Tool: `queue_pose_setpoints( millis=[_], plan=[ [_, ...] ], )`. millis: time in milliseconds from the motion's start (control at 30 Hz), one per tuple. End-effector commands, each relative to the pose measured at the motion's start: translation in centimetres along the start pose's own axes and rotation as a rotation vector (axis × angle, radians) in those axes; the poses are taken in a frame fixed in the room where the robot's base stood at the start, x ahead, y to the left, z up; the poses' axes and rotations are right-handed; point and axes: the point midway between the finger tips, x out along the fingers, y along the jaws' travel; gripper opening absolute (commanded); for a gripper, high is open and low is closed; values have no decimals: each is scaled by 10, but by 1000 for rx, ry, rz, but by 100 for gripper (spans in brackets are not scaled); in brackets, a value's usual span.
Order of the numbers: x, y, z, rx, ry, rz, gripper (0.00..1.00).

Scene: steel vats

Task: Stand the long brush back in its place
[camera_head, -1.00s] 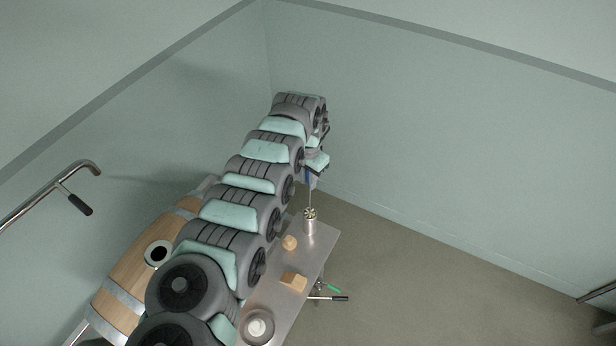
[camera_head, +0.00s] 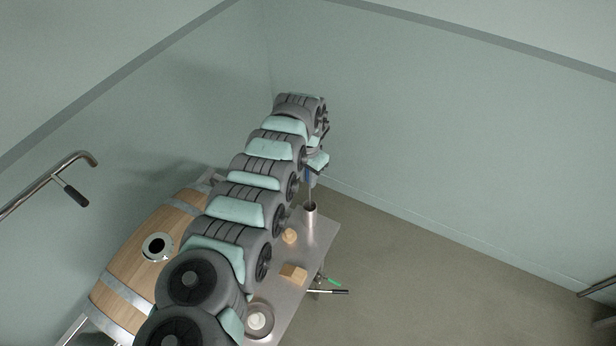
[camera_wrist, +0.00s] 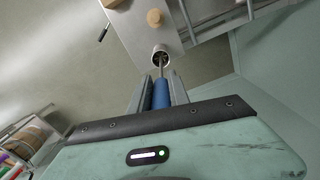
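The long brush has a blue handle (camera_wrist: 161,95) and a thin metal rod. My gripper (camera_wrist: 160,88) is shut on the blue handle, one finger on each side. In the head view the brush (camera_head: 309,186) hangs close to upright below my gripper (camera_head: 311,172), which is partly hidden by my arm. The rod runs down into the mouth of a steel cylinder (camera_head: 311,214) at the far end of the steel table. The cylinder also shows in the wrist view (camera_wrist: 160,50). The brush's lower end is hidden inside it.
The steel table (camera_head: 318,240) holds a round wooden piece (camera_head: 289,236), a wooden block (camera_head: 293,273) and a round dish (camera_head: 262,313). A wooden barrel (camera_head: 130,262) lies left of my arm. A black-handled lever (camera_head: 335,292) sticks out at the table's right edge.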

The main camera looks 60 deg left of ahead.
Motion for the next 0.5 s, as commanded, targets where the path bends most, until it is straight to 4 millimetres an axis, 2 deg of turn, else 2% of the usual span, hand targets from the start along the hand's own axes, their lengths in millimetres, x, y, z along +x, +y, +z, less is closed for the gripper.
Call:
queue_pose_setpoints(
  millis=[33, 300, 500],
  plan=[
    [0, 0, 0, 0, 0, 0, 26],
    [0, 0, 0, 0, 0, 0, 47],
    [0, 0, 0, 0, 0, 0, 47]
  ],
)
